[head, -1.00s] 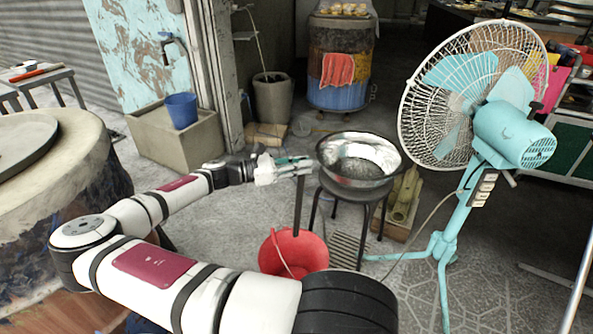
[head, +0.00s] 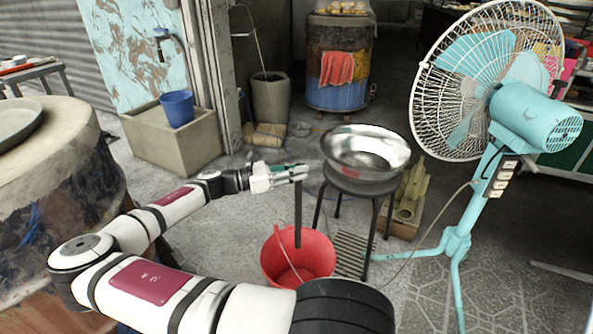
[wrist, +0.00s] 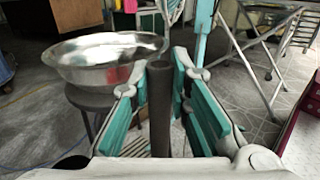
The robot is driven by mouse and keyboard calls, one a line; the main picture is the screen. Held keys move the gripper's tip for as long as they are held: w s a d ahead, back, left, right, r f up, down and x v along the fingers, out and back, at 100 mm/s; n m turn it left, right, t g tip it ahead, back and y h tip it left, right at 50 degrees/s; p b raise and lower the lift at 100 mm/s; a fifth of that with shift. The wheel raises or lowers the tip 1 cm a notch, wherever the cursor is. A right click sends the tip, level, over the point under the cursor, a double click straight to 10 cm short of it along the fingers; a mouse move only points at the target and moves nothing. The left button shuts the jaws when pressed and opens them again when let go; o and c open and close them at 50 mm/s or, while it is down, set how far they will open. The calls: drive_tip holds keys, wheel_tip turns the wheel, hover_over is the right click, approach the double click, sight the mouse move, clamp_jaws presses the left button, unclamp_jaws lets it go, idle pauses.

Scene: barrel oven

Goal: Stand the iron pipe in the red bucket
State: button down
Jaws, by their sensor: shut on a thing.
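The iron pipe (head: 298,212) is a dark, thin, upright rod. It also shows in the wrist view (wrist: 159,110), between the teal finger pads. My gripper (head: 296,173) is shut on the pipe near its top end. The red bucket (head: 315,259) stands on the floor below my gripper. In the head view the pipe's lower end overlaps the bucket's opening. I cannot tell whether the end is above the rim or inside, and whether it touches the bottom.
A metal basin (head: 366,150) sits on a dark stool (head: 377,210) just right of my gripper. A teal fan (head: 540,115) stands at the right. A floor grate (head: 352,250) lies beside the bucket. A blue bucket (head: 178,108) sits on a concrete trough at the back left.

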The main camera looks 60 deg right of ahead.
wheel_tip(320, 180, down, 18)
drive_tip(key=b, duration=0.6)
drive_tip(key=shift+r, duration=0.2)
idle(1.1)
drive_tip(key=c, duration=1.4)
unclamp_jaws()
drive_tip(key=shift+f, duration=0.1)
drive_tip(key=v, duration=1.2)
